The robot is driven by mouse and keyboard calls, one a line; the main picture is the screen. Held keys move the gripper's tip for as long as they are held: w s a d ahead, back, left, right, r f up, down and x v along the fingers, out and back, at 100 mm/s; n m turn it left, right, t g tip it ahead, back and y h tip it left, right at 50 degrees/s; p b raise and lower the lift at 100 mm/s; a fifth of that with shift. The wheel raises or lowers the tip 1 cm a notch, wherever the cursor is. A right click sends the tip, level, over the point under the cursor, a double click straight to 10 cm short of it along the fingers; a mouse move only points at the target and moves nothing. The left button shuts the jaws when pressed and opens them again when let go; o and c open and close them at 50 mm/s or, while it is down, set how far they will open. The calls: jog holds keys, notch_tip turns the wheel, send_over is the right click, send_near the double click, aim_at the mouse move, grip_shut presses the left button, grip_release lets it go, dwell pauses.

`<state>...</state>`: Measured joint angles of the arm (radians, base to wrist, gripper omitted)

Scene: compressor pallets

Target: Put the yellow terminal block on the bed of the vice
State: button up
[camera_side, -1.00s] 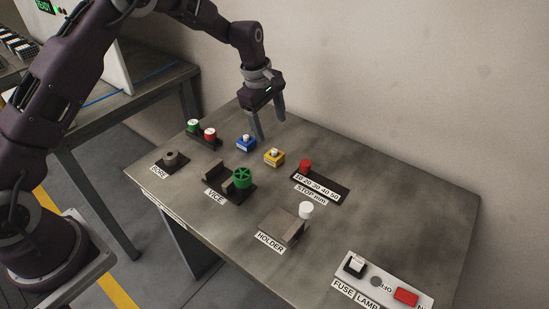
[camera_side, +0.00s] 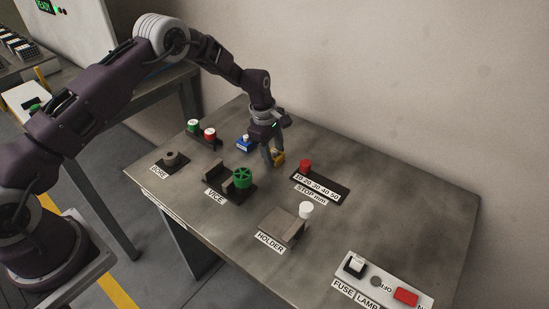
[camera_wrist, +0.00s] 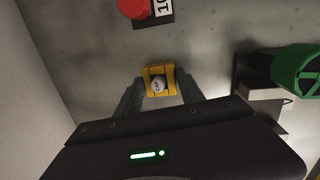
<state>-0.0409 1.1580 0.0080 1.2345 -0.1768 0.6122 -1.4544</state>
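The yellow terminal block (camera_side: 279,158) stands on the table behind the vice, partly hidden by a finger in the side view. The wheel shows at the wrist view's right (camera_wrist: 297,70).
A blue block (camera_side: 244,143) stands just left of my gripper. A red-topped stop (camera_side: 306,166) is to the right. Green and red pieces (camera_side: 203,131) stand at the back left. The holder (camera_side: 283,226) with a white knob is nearer the front.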

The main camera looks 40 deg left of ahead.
jog(key=c, duration=0.8)
jog(key=shift+r, duration=0.15)
grip_shut()
notch_tip(320, 180, up, 10)
jog(key=s+a, duration=0.3)
jog(key=s, duration=0.4)
jog(key=s+a+r, duration=0.1)
jog(key=s+a, duration=0.2)
jog(key=s, duration=0.5)
jog(key=shift+a+m+g, duration=0.25)
jog(key=shift+m+g, duration=0.05)
jog(key=shift+m, duration=0.1)
